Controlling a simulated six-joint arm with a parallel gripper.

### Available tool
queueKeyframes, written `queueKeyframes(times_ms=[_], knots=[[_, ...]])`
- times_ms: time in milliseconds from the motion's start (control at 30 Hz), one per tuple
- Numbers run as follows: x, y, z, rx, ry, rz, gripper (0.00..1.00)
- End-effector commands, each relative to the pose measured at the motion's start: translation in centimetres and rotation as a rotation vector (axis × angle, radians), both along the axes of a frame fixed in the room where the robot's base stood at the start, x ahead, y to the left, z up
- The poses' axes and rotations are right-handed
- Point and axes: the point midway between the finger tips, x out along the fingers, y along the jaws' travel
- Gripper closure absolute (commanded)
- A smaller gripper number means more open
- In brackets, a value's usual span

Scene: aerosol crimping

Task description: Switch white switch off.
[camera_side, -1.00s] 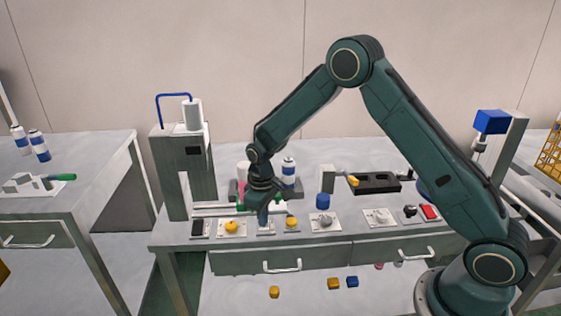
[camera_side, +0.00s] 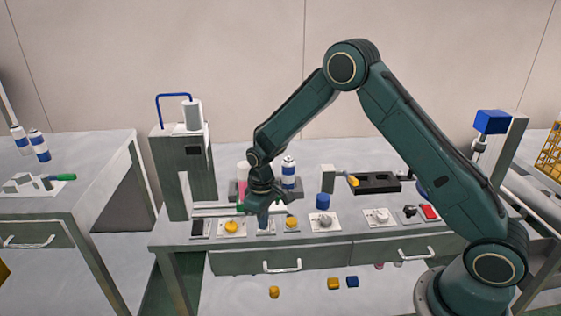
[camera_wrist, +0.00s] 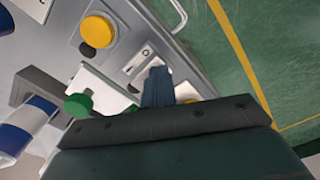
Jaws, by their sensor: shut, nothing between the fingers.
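A small plate with a white switch (camera_wrist: 138,64) shows in the wrist view, just beyond my fingertips. An "O" mark is visible at one end of the plate. My gripper (camera_wrist: 157,77) is shut and empty, with its fingers over the near part of this plate, hiding some of it. I cannot tell whether the fingers touch the switch or which way it is set. In the side view my gripper (camera_side: 263,221) is low over the front row of controls, and the switch is largely hidden there.
A yellow button (camera_side: 231,225) is left of my gripper and a yellow knob (camera_side: 291,223) is right of it. A green knob (camera_wrist: 78,105) is close by in the wrist view. A white-blue can (camera_side: 289,172) stands behind. Drawers with handles (camera_side: 282,267) are below.

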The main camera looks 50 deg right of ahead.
Motion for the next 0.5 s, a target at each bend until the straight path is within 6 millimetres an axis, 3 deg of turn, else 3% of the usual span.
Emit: queueKeyframes(times_ms=[500], knots=[[0.1,0.0,1.4,0.0,-0.003,-0.001,1.0]])
